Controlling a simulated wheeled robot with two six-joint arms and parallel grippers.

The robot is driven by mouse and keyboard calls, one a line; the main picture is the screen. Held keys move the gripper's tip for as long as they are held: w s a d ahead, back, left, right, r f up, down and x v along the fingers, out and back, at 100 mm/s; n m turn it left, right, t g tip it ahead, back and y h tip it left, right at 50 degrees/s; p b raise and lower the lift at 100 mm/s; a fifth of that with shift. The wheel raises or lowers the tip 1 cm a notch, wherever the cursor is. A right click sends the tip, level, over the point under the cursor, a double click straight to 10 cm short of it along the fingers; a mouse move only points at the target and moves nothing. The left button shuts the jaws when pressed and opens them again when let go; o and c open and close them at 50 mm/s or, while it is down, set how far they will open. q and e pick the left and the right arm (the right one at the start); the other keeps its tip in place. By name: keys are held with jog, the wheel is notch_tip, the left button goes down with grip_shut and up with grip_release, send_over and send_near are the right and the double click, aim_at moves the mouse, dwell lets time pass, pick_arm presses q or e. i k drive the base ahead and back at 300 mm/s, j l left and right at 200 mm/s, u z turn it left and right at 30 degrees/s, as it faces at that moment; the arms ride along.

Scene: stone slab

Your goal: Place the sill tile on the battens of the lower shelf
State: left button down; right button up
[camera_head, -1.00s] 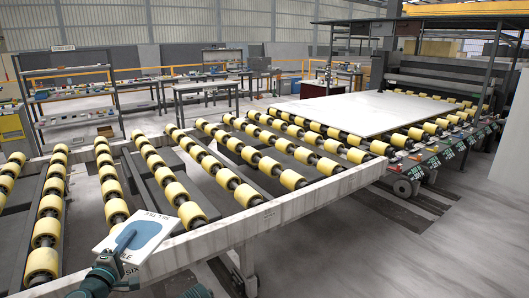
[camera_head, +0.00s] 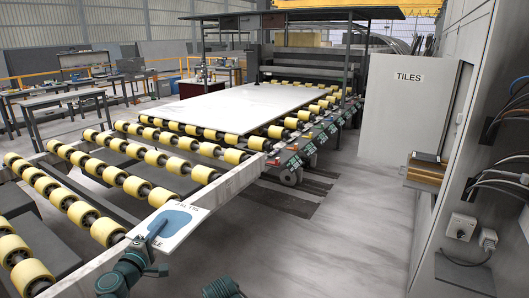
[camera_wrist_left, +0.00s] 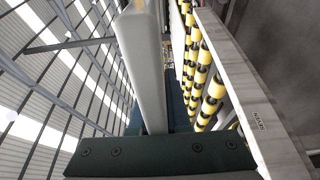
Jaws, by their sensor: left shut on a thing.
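The sill tile (camera_head: 178,234) is a thin white plate with dark lettering and a blue patch. My left gripper (camera_head: 157,236) is shut on it and holds it tilted up at the lower left of the head view, in front of the roller table. In the left wrist view, a pale upright slab (camera_wrist_left: 146,70), seen nearly edge-on, rises from the dark gripper body; it appears to be the tile. My right gripper is not in view; only a teal part of my own shows at the bottom edge. I cannot make out the lower shelf or its battens.
A roller table (camera_head: 100,215) with yellow rollers fills the left and carries a large white slab (camera_head: 215,108) farther back. At the right stands a grey panel (camera_head: 400,120) with a TILES sign, beside cables and sockets. The floor (camera_head: 330,220) between is clear.

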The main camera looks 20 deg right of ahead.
aim_at(425, 173)
jog(key=i+l+z, duration=0.65)
jog(key=z, duration=0.2)
jog(key=i+l+z, duration=0.1)
jog(key=i+z, duration=0.35)
jog(key=i+j+z, duration=0.2)
jog(key=i, duration=1.3)
jog(key=i+z, duration=0.2)
jog(key=i, duration=0.2)
jog(key=i+j+z, duration=0.25)
jog(key=i, duration=0.15)
jog(key=i+j+z, duration=0.2)
jog(key=i, duration=0.2)
jog(key=l, duration=0.1)
